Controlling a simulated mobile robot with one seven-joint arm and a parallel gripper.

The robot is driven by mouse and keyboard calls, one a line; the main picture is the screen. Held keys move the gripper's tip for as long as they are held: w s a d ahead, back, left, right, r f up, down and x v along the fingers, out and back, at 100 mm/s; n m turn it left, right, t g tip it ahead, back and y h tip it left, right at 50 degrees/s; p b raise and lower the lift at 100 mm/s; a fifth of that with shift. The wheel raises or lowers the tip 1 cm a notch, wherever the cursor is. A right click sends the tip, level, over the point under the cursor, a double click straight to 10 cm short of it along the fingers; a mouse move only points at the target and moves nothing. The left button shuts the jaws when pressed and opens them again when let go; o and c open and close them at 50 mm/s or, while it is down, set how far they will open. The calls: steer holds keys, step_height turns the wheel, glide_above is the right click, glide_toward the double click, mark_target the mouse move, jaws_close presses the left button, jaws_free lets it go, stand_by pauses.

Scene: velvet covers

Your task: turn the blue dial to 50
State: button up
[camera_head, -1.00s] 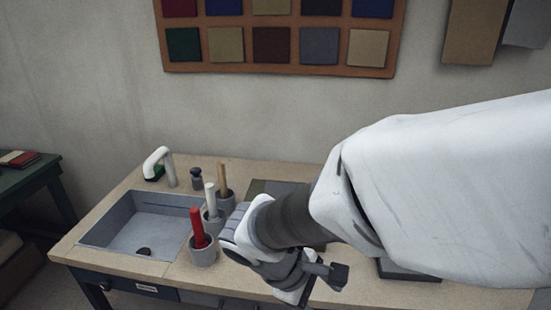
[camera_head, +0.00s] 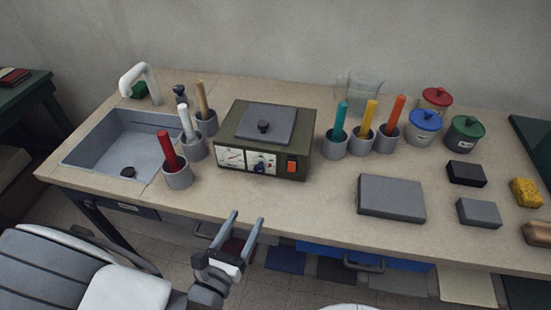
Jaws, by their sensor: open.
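An olive-green box device (camera_head: 229,172) stands on the workbench, with a grey lid plate and black knob on top. Its front face has two white gauge panels, and a small dark blue dial (camera_head: 260,166) sits on the right-hand panel. An orange-red switch (camera_head: 291,166) is to the right of the dial. The dial's setting is too small to read. My gripper (camera_head: 244,231) is open and empty, in front of the bench edge, below and nearer than the device. Its two fingers point up toward the bench, apart from the dial.
A grey sink (camera_head: 100,146) is at the left. Cups with coloured handles stand on both sides of the device. Lidded jars (camera_head: 424,123) are at the back right, and a flat grey block (camera_head: 391,198) lies to the right. The bench in front of the device is clear.

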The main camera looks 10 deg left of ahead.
steer(key=a+f+n+y, duration=0.1)
steer(key=f+n+y, duration=0.1)
glide_toward(258, 171)
steer(key=shift+t, duration=0.4)
steer(key=w, duration=0.6)
steer(key=w+d, duration=0.1)
steer(key=w, duration=0.2)
steer(key=shift+w+d+f, duration=0.1)
steer(key=shift+w+f, duration=0.1)
steer(key=shift+f, duration=0.15)
jaws_close()
